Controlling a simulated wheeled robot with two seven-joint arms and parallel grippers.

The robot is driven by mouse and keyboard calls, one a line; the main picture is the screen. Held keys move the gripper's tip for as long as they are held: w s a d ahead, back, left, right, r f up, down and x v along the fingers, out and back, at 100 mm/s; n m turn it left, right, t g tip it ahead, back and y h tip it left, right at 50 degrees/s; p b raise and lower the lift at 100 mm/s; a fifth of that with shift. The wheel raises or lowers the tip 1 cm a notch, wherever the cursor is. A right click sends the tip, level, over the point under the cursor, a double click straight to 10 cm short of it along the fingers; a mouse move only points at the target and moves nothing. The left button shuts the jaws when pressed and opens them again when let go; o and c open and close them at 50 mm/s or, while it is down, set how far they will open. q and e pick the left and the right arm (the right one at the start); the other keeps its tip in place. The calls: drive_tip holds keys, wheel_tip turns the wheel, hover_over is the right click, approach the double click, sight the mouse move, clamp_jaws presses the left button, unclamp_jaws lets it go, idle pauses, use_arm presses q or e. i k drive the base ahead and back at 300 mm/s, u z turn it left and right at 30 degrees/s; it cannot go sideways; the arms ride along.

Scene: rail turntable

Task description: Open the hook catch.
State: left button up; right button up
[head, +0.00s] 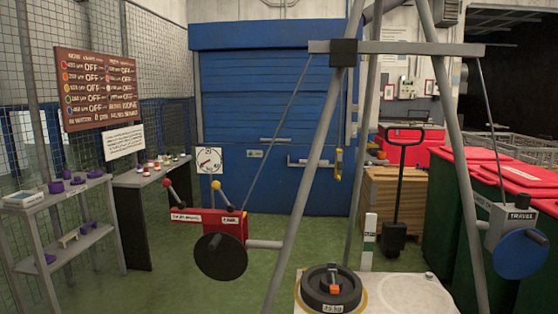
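A small yellow piece that looks like a hook (338,165) hangs beside the blue shutter, below a black block (343,52) on the grey beam. It is too small to make out a catch or tell whether one is open. Neither of my grippers shows in the head view.
Grey frame legs (305,180) carry the beam (420,48). A red box (212,222) with levers and a black wheel (221,257) is at left. A grey "TRAVEL" box (508,227) with a blue wheel (520,254) is at right. Shelves (75,245) stand far left.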

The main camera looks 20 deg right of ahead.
sight(339, 163)
drive_tip(key=z, duration=0.1)
drive_tip(key=i, duration=1)
drive_tip(key=z, duration=0.5)
